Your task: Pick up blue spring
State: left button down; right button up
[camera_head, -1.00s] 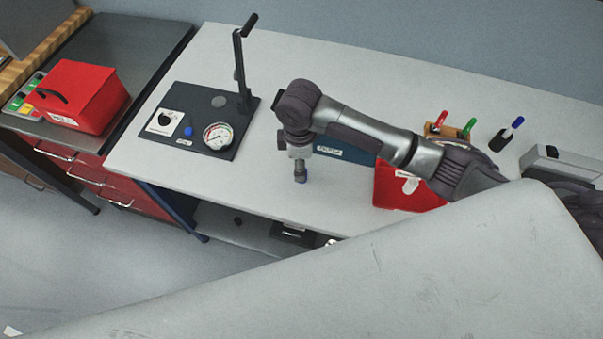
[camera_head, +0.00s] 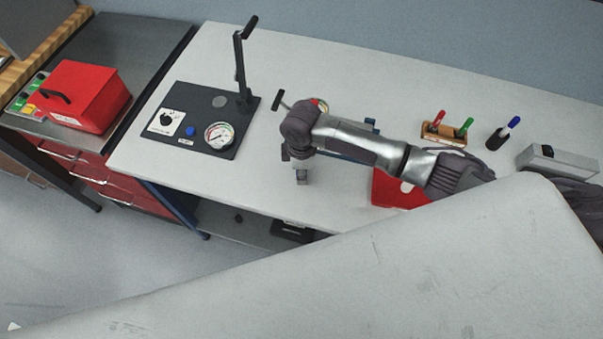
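My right arm reaches in from the right over the light grey workbench (camera_head: 240,60). My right gripper (camera_head: 302,177) points down near the front edge of the bench. Its fingers are small and grey here, and I cannot tell whether they are open or shut, or whether they hold anything. I cannot make out a blue spring with certainty. A small blue round part (camera_head: 190,131) shows on the dark gauge plate, but its kind is unclear. My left gripper is not in view.
The dark gauge plate (camera_head: 180,112) carries a dial (camera_head: 218,135) and an upright lever (camera_head: 240,65). A red bin (camera_head: 388,191) and a blue-edged item are partly behind my arm. A marker holder (camera_head: 446,141) and a grey device (camera_head: 555,162) stand right. A red box (camera_head: 85,95) is left.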

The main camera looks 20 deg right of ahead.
grip_shut()
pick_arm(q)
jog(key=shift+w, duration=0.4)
pick_arm(e)
jog(key=shift+r, duration=0.15)
